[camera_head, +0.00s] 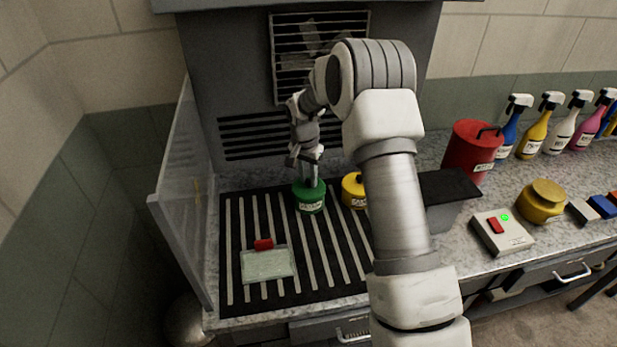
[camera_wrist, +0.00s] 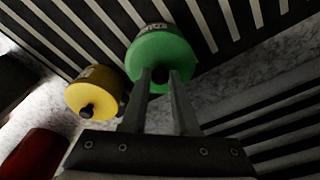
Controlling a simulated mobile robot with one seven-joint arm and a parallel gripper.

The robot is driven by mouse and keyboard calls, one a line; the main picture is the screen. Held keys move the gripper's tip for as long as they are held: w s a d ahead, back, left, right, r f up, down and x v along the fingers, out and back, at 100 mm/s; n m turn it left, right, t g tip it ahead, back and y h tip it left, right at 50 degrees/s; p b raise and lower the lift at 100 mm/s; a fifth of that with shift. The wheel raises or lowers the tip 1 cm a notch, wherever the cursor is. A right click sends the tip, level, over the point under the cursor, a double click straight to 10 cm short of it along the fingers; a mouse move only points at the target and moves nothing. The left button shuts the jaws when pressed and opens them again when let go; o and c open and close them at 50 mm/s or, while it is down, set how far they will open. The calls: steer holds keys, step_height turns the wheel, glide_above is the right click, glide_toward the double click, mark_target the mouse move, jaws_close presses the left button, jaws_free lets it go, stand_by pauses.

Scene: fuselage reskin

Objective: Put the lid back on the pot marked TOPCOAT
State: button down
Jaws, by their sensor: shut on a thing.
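A green pot (camera_head: 311,202) with a white label stands on the slatted black grate; I cannot read the label surely. My gripper (camera_head: 310,182) points down over it. In the wrist view my gripper (camera_wrist: 160,75) has its two fingers closed on the dark knob of the green lid (camera_wrist: 160,52). The lid covers the pot's top; I cannot tell whether it is seated or just above the rim. A yellow pot (camera_head: 353,190) with a dark knob stands to the right, partly behind my arm. It also shows in the wrist view (camera_wrist: 95,90).
A clear panel (camera_head: 184,200) edges the grate (camera_head: 345,285) at left. A pale plate (camera_head: 268,265) with a red clip lies at the front. To the right are a red canister (camera_head: 470,150), a switch box (camera_head: 502,232), a yellow tub (camera_head: 541,203) and several spray bottles (camera_head: 552,125).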

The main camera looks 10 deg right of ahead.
stand_by(0.4)
steer(key=shift+c, duration=0.6)
jaws_free()
steer(key=shift+r, duration=0.1)
steer(key=shift+r+p, duration=1.65)
steer(key=shift+r, duration=1.75)
jaws_close()
